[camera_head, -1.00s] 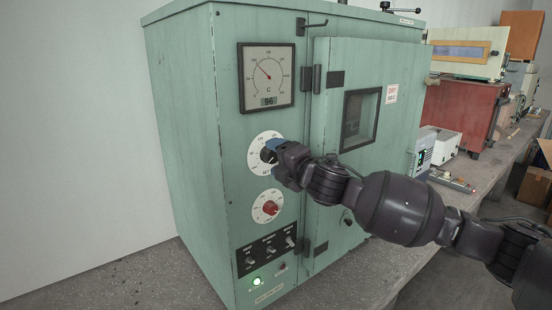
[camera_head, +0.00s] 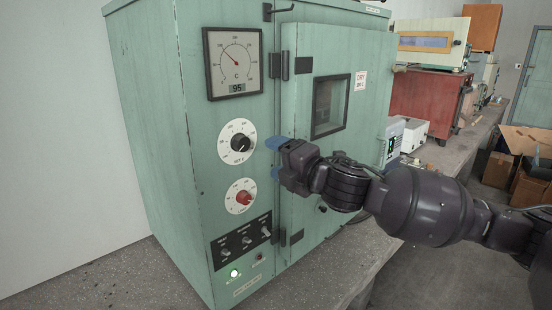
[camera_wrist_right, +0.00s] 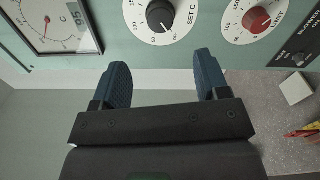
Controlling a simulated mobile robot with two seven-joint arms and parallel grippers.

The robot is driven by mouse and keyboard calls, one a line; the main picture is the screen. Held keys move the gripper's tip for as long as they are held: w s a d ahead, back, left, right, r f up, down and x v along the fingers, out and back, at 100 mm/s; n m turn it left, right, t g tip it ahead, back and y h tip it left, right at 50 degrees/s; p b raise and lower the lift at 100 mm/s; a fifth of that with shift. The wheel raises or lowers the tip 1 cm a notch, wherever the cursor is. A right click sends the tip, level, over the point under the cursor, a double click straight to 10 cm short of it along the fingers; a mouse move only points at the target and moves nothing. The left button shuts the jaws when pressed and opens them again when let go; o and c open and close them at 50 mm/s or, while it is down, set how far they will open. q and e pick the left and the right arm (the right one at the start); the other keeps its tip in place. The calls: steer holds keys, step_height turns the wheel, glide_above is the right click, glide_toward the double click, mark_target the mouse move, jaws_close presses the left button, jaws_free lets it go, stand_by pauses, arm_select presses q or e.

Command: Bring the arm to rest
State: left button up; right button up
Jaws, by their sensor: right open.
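My right gripper (camera_head: 274,158) is open and empty in front of the green oven (camera_head: 160,130), to the right of its dials. In the right wrist view its two blue fingers (camera_wrist_right: 161,82) are spread apart, with the black knob (camera_wrist_right: 160,16) of the upper white dial beyond the gap. The fingers do not touch the knob. The black knob also shows in the head view (camera_head: 241,142). The red knob (camera_head: 243,197) is on the dial below. The gauge (camera_head: 234,63) above reads 95 on its small display. My left gripper is not in view.
The oven door (camera_head: 300,110) is shut, with a dark window. Below the dials are a switch panel (camera_head: 242,241) and a lit green lamp (camera_head: 234,273). A red cabinet (camera_head: 428,100) and a small white device (camera_head: 408,134) stand on the bench to the right.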

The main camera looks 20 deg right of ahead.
stand_by(0.3)
steer(key=s+d+f+m+h, duration=0.1)
steer(key=s+f+m, duration=0.2)
steer(key=f+m, duration=0.75)
steer(key=s+f+m+h, duration=0.1)
steer(key=s+f+m, duration=0.4)
steer(key=f, duration=1)
steer(key=s+d+f+m+g+h, duration=0.1)
steer(key=s+f+m, duration=0.3)
steer(key=s+f, duration=0.5)
steer(key=s+d+f+m+g+h, duration=0.1)
steer(key=s+f+m+g+h, duration=0.2)
steer(key=s+f, duration=0.7)
steer(key=shift+s+d+f+m+g+b, duration=0.15)
steer(key=shift+d+f+m+g+b, duration=0.25)
steer(key=shift+g, duration=0.3)
